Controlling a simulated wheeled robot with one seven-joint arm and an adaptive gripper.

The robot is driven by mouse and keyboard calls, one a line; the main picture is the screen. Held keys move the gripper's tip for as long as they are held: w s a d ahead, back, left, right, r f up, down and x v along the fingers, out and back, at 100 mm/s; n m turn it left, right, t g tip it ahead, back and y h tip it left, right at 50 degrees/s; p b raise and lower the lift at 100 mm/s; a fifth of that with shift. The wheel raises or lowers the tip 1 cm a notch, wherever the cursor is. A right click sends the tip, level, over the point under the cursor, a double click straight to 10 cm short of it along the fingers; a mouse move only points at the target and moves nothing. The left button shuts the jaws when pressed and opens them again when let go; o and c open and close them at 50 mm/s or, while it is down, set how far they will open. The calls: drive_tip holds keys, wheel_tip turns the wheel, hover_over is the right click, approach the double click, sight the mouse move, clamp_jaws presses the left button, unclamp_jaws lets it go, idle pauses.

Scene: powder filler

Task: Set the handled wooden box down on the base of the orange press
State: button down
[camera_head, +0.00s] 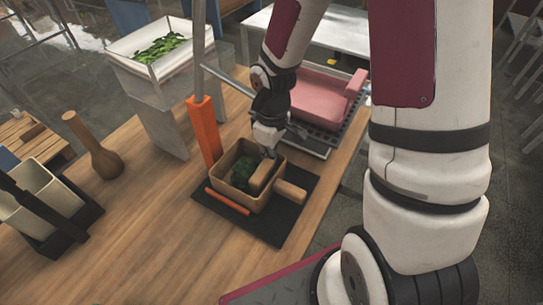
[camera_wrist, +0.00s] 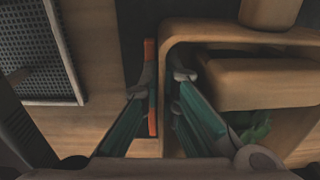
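The handled wooden box (camera_head: 238,192) stands on the black base (camera_head: 273,232) of the orange press (camera_head: 203,130), its handle (camera_head: 291,190) pointing to the right. Green leaves and a wooden block (camera_head: 262,176) are inside it. My gripper (camera_head: 268,152) is at the box's far rim. In the wrist view my gripper (camera_wrist: 165,78) has one finger outside and one inside the box wall (camera_wrist: 168,125). A narrow gap shows between the outer finger and the wall, with an orange strip (camera_wrist: 152,115) seen beyond it. The underside of the box is hidden.
A pink-topped device with a black grate (camera_head: 318,95) is behind my gripper. A clear stand with a white tray of leaves (camera_head: 165,50) is at back left. A wooden pestle (camera_head: 98,150) and white bins (camera_head: 45,195) are left. The front table is clear.

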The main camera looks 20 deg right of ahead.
drive_tip(key=c, duration=1.7)
unclamp_jaws()
drive_tip(key=shift+s+f, duration=0.25)
drive_tip(key=r, duration=1.2)
drive_tip(key=shift+w+d+r, duration=0.1)
drive_tip(key=shift+w+r, duration=0.15)
drive_tip(key=shift+r, duration=0.05)
